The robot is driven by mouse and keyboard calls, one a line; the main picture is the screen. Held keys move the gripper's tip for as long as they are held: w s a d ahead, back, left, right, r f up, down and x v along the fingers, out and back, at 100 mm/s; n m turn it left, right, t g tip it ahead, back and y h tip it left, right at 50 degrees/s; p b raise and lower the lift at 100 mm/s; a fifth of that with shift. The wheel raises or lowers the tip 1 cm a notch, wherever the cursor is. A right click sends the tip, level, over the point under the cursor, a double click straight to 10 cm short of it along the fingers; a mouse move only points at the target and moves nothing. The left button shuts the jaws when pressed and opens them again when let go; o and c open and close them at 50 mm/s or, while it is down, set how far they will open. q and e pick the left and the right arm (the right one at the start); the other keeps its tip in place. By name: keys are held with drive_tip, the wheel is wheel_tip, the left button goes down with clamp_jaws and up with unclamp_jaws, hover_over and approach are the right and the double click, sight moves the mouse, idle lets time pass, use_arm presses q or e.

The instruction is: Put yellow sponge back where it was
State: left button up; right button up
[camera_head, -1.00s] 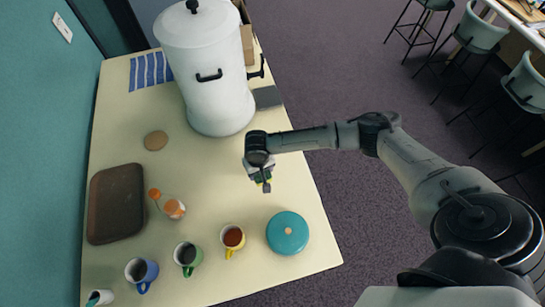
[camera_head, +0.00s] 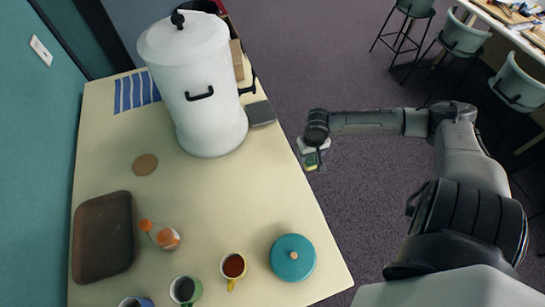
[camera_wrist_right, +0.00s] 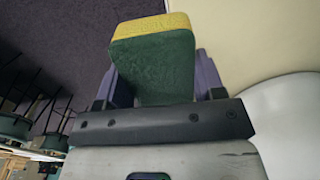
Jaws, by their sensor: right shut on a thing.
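The sponge (camera_wrist_right: 155,60) is yellow on one face and green on the other. It sits between the two fingers of my right gripper (camera_wrist_right: 160,85) in the right wrist view. In the head view my right gripper (camera_head: 313,160) is shut on it, just off the right edge of the table (camera_head: 220,185), over the dark floor. Only a small yellow-green bit of the sponge shows there, under the wrist. My left gripper is not in view.
A large white pot (camera_head: 205,90) stands at the back, with a dark grey slab (camera_head: 261,113) beside it. A teal lidded dish (camera_head: 292,258), several mugs, an orange-and-white bottle (camera_head: 160,235) and a brown tray (camera_head: 103,238) occupy the front and left. The table's middle right is clear.

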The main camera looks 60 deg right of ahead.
drive_tip(key=shift+w+d+r, duration=0.2)
drive_tip(key=shift+d+r, duration=0.5)
drive_tip(key=shift+d, duration=0.1)
drive_tip(key=shift+w+f+b, duration=0.1)
drive_tip(key=shift+w+b, duration=0.3)
drive_tip(key=shift+w, duration=0.05)
drive_tip(key=b, duration=0.2)
hover_over(279, 158)
wheel_tip(279, 158, down, 6)
drive_tip(key=shift+f, duration=2.25)
drive_tip(key=o, duration=0.9)
drive_tip(key=shift+f, duration=0.1)
drive_tip(key=shift+c, duration=0.2)
